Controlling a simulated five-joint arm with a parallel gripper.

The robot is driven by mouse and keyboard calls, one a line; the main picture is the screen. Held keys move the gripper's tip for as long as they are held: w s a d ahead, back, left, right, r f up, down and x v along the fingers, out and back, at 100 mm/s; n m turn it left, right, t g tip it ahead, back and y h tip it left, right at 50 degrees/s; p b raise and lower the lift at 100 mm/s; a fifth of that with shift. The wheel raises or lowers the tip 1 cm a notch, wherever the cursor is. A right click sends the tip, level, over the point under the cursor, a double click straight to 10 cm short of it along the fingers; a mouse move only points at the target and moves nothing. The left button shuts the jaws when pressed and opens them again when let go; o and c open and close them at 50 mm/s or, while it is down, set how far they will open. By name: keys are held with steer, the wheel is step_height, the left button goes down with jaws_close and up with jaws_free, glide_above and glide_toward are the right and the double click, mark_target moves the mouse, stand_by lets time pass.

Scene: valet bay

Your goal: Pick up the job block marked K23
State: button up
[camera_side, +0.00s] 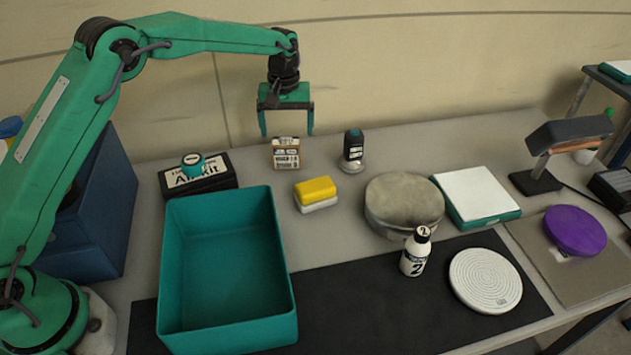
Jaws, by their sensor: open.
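A small brown block with white labels and dark print (286,153) stands on the grey table near its back edge. Its print is too small to read, so I cannot tell if it says K23. My gripper (287,129) is open and empty, pointing down. Its two fingertips are apart, one to each side of the block in the picture, and appear a little above it. No other similar block is in view.
A teal bin (283,268) stands in front, with a black labelled case (212,181) behind it at left. A yellow and white sponge (316,192), a dark device on a round base (353,146) and a grey round pad (404,200) are to the right.

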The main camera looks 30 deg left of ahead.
mark_target(286, 151)
steer(key=shift+f, duration=1.3)
steer(key=shift+f, duration=0.1)
steer(key=shift+s+a+f, duration=0.1)
steer(key=shift+s+f, duration=0.05)
steer(key=shift+f, duration=1.1)
steer(key=shift+s+a+f, duration=0.1)
steer(key=shift+f, duration=1.15)
steer(key=shift+c, duration=0.2)
steer(key=c, duration=1.1)
